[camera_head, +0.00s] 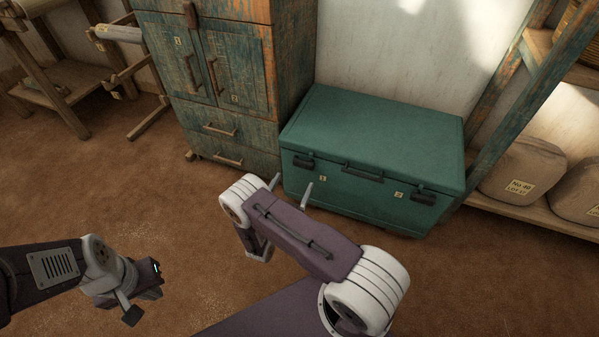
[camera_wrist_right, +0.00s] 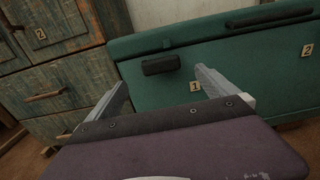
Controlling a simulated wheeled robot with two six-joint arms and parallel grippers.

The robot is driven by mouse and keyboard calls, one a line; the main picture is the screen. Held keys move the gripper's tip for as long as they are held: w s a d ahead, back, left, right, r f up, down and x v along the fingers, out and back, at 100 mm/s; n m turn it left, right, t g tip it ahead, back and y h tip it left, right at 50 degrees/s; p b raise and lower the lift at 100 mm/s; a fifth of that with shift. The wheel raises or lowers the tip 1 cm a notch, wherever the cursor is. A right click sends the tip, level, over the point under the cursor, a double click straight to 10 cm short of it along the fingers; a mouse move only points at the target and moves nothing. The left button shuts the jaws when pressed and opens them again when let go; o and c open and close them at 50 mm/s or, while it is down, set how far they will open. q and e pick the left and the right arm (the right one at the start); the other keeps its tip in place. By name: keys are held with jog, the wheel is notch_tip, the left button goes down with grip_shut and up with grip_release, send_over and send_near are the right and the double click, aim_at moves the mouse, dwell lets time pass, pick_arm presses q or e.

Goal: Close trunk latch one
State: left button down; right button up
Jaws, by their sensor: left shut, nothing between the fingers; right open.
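The green trunk (camera_head: 375,130) stands against the wall with its lid down. Latch one (camera_head: 304,161) is a dark block on the left of its front, above the "1" label (camera_head: 322,178). I cannot tell whether it is fastened. In the right wrist view, latch one (camera_wrist_right: 161,65) shows between and beyond the fingers. My right gripper (camera_head: 290,188) is open and empty, in front of the trunk's left end and apart from the latch. Its fingers also show in the wrist view (camera_wrist_right: 162,78). My left gripper (camera_head: 132,314) is shut and empty, low at left, far from the trunk.
Latch two (camera_head: 423,198) and a middle handle (camera_head: 362,174) are on the same trunk front. A worn wooden cabinet (camera_head: 222,85) stands close on the left. A shelf with sacks (camera_head: 520,170) stands on the right. The brown floor before the trunk is clear.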

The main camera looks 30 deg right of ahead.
aim_at(302, 165)
jog(key=b+x, duration=0.2)
jog(key=x, duration=0.2)
jog(key=b+x, duration=0.1)
jog(key=x, duration=0.2)
jog(key=shift+w+d+f+b, duration=0.15)
jog(key=shift+d+f+b, duration=0.05)
jog(key=shift+d+b, duration=0.2)
jog(key=shift+w+d+r, duration=0.15)
jog(key=shift+w+d, duration=0.1)
jog(key=c, duration=1.4)
